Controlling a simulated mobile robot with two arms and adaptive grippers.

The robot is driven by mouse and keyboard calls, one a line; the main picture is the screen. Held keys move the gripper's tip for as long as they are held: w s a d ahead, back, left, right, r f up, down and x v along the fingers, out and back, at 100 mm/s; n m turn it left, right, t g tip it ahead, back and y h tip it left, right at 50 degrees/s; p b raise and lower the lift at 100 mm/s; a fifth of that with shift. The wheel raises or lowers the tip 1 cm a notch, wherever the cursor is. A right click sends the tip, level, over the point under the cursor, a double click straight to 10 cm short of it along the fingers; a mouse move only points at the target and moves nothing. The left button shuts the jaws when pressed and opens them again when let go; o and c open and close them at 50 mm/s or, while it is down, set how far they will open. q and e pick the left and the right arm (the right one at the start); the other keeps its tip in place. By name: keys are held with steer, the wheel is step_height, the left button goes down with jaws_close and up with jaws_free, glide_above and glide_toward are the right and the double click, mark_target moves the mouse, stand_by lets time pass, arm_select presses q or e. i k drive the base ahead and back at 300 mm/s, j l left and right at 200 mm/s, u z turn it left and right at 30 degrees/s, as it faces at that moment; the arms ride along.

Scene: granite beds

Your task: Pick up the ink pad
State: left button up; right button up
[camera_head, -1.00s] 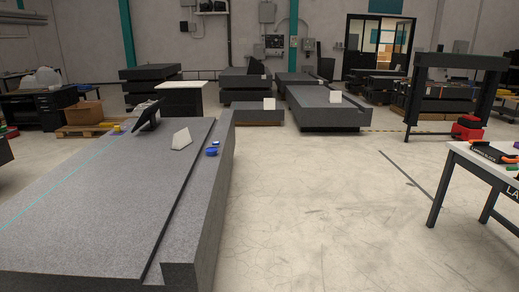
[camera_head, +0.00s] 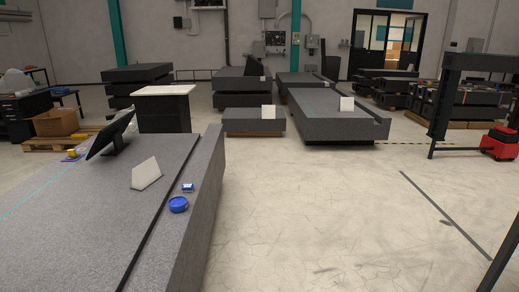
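On the right edge of the large granite bed (camera_head: 75,245) at the left lie two small blue things. One is a round blue thing (camera_head: 178,204), nearer to me. Just behind it is a smaller blue-and-white, box-like thing (camera_head: 187,187). Either could be the ink pad; they are too small to tell which. Neither of my grippers is in view.
A white angled block (camera_head: 146,173), a dark tilted screen (camera_head: 110,134) and a yellow thing (camera_head: 71,153) are also on the bed. More granite beds (camera_head: 335,123) stand behind. A red machine (camera_head: 500,142) is at right. The concrete floor (camera_head: 320,210) right of the bed is clear.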

mark_target(186, 187)
steer(key=i+u, duration=0.1)
steer(key=i, duration=0.65)
steer(key=i+l+u, duration=0.1)
steer(key=i, duration=0.65)
steer(key=i+l+u, duration=0.1)
steer(key=i+l, duration=0.15)
steer(key=i, duration=0.5)
steer(key=i+u, duration=0.15)
steer(key=i+l, duration=0.05)
